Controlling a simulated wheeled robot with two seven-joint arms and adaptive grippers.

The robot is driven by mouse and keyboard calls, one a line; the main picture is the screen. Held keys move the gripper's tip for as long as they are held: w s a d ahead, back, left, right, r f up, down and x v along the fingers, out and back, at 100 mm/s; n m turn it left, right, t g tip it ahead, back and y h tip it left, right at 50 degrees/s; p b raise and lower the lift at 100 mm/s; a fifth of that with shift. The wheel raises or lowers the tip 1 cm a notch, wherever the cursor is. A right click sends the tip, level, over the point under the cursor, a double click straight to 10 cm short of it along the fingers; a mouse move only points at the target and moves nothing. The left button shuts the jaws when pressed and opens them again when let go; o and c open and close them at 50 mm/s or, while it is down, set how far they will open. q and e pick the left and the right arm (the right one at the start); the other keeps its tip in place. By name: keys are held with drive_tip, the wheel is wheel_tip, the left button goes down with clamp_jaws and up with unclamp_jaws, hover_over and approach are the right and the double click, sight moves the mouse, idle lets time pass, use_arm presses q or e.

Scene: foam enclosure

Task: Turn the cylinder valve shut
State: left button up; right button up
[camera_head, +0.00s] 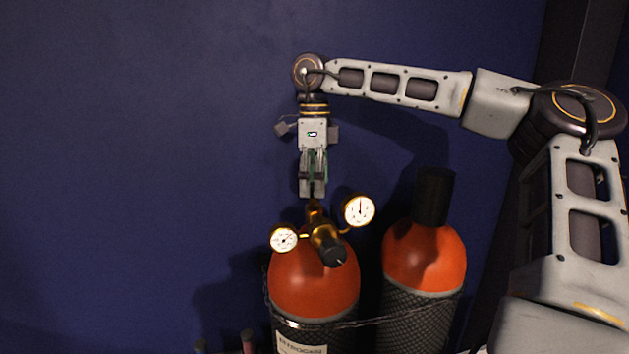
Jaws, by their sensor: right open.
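The left cylinder (314,284) has an orange-red shoulder and a dark mesh sleeve with a partly cut-off label. On its top sits a brass valve and regulator (318,228) with a black knob (333,252) facing me. Two white round gauges, one on the left (284,238) and one on the right (359,210), flank it. My right gripper (313,194) points straight down just above the brass valve top, with its jaws open. The fingertips hide part of the valve's top, and I cannot tell whether they touch it. My left gripper is out of view.
A second orange-red cylinder (424,255) with a black cap (434,196) stands to the right. A chain (362,322) runs across both cylinders. A dark blue wall (130,150) is behind.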

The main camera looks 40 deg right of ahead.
drive_tip(key=shift+c, duration=0.3)
drive_tip(key=c, duration=1)
drive_tip(key=shift+o, duration=0.3)
